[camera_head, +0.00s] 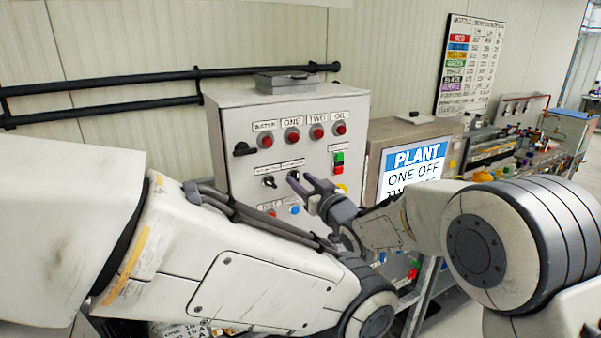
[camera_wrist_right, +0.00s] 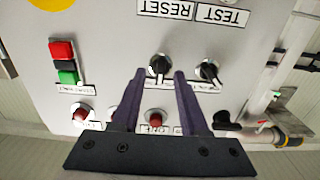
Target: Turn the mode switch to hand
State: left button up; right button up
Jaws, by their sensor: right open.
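A grey control cabinet (camera_head: 240,130) carries two black rotary switches side by side. The left switch (camera_head: 269,182) is clear of my gripper in the head view. The right switch (camera_head: 293,174) is at the fingertips of my right gripper (camera_head: 302,182). In the right wrist view, which is upside down, this switch (camera_wrist_right: 158,65) sits between the tips of the open gripper (camera_wrist_right: 159,75). The other switch (camera_wrist_right: 208,71) is outside the fingers. I cannot tell whether the fingers touch the knob. The switch labels are too small to read. My left gripper does not show.
Red lamps (camera_head: 292,135) are above the switches, with a red and green button pair (camera_head: 339,162) to the right. A blue button (camera_head: 294,210) is below. A plant screen (camera_head: 410,175) stands right of the cabinet. My left arm crosses in front of the lower cabinet.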

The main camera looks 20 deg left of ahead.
jog(key=shift+w+a, duration=0.15)
jog(key=shift+a, duration=0.1)
grip_shut()
